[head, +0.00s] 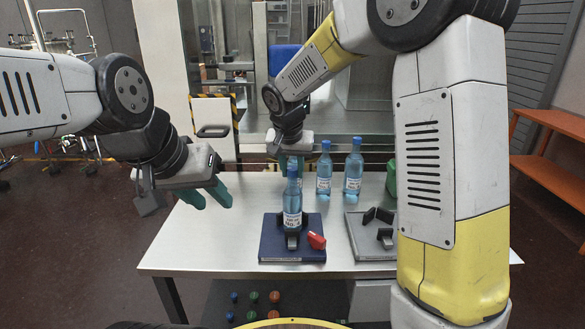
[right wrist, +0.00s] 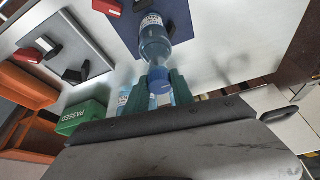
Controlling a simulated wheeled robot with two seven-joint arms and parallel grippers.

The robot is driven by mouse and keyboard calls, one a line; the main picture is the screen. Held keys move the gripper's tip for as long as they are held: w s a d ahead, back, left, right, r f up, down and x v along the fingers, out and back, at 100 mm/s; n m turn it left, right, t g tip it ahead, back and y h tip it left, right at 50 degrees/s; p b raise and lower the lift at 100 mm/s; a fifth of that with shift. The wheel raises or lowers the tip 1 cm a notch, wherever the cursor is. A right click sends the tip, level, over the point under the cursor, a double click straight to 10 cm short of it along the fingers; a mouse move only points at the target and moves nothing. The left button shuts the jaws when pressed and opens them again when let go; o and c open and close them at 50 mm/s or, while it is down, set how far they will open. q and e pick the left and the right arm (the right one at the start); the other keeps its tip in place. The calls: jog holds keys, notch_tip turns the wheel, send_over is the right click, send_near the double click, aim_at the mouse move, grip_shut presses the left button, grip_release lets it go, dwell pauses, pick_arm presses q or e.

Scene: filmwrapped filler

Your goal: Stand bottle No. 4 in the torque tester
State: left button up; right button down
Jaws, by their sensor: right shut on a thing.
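A blue bottle (head: 292,203) with a white label stands upright at the black jaws of a fixture on a dark blue base (head: 275,248); its label is too small to read surely. A red lever (head: 316,241) sits beside the jaws. My right gripper (head: 292,160) is shut on this bottle's capped top. In the right wrist view its teal fingers (right wrist: 161,86) flank the blue cap, with the bottle (right wrist: 154,42) over the blue base. Whether its bottom is fully seated is unclear. My left gripper (head: 207,194) is open and empty, left of the bottle above the table.
Two similar bottles (head: 324,172) (head: 353,173) stand behind on the table. A grey-based fixture (head: 366,247) with black jaws is to the right, partly hidden by my right arm. A green box (right wrist: 82,118) marked PASSED is nearby. The table's left part (head: 190,240) is clear.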

jog(key=c, duration=1.1)
grip_release()
jog(key=shift+f, duration=0.1)
jog(key=shift+r, duration=0.45)
jog(key=d+v, duration=0.1)
jog(key=v, duration=1)
jog(key=s+d+y, duration=0.1)
jog(key=s+d, duration=0.3)
jog(key=s, duration=0.3)
jog(key=s+d+f+n+t+y, duration=0.1)
jog(key=s+d, duration=0.4)
jog(key=s, duration=0.3)
jog(key=s+d+f+n, duration=0.1)
jog(key=s+d, duration=0.3)
jog(key=s, duration=0.3)
jog(key=shift+s+d+f+t+y, duration=0.15)
jog(key=shift+s+d+t+y, duration=0.1)
jog(key=shift+d+t+y, duration=0.15)
